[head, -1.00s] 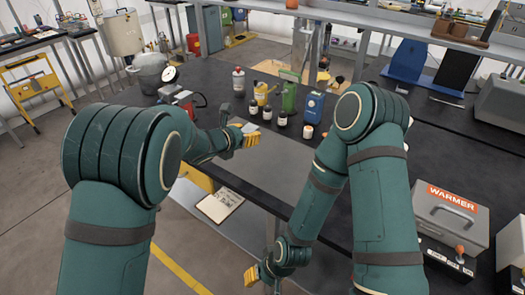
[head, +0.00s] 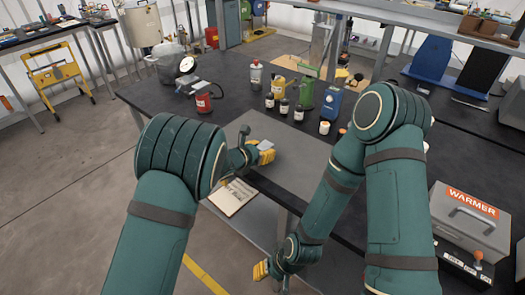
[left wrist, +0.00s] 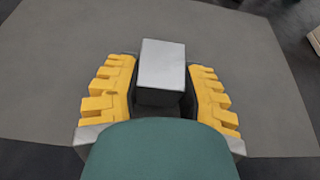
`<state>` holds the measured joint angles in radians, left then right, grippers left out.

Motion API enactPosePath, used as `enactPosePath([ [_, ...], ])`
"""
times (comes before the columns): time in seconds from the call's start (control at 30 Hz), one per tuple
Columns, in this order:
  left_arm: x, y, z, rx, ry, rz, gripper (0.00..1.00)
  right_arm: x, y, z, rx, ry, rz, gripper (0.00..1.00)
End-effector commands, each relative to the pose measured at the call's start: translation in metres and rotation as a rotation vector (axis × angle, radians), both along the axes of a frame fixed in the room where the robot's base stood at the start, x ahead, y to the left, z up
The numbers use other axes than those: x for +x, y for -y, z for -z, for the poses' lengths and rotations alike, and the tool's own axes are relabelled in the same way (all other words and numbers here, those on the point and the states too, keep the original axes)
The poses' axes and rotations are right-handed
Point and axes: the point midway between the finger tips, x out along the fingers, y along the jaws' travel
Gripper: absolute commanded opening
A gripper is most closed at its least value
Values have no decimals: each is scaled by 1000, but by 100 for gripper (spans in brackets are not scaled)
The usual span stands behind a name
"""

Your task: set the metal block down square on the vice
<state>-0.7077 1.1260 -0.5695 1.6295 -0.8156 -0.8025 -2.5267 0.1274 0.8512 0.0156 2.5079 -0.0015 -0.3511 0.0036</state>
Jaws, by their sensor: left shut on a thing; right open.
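The metal block (left wrist: 163,63) is a plain grey box with a pale top face. It sits between the yellow ribbed fingers of my left gripper (left wrist: 161,95) in the left wrist view. My left gripper (head: 263,153) is shut on the block in the head view, over the grey mat. The height of the block above the mat is hard to tell. My right gripper (head: 262,270) is open, low near the front side of the bench, its fingers small in view. I cannot make out the vice in either view.
The grey mat (head: 300,165) lies bare on the black bench (head: 150,95). Several bottles (head: 284,106), a green can (head: 304,96) and a blue container (head: 330,103) stand behind it. A red can (head: 203,99) stands at left. A warmer box (head: 470,220) stands at right.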

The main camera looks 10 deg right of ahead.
Motion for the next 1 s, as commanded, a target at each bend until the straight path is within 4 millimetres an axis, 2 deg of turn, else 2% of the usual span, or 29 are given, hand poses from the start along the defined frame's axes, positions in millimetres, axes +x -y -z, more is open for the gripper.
enactPosePath([
  [0.17, 0, 0, 2, -2, 1, 0, 0, 1, 0, 5, 0, 2, 1, 47],
  [0.2, 0, 0, 2, 0, 0, 0, 54, 1, 0, 4, 0, 2, 1, 47],
  [0.23, 0, 0, 2, 0, 0, 0, 64, 1, 0, 4, 0, 2, 1, 47],
  [0.27, 0, 0, 2, 0, 0, 0, 67, 1, 0, 4, 0, 2, 1, 47],
  [0.7, -1, -2, -3, 0, 0, -1, 67, 0, 0, -2, 0, 0, 0, 47],
  [1.0, -34, -44, -24, -1, -2, -3, 67, -1, 0, -3, 0, -2, -1, 47],
])
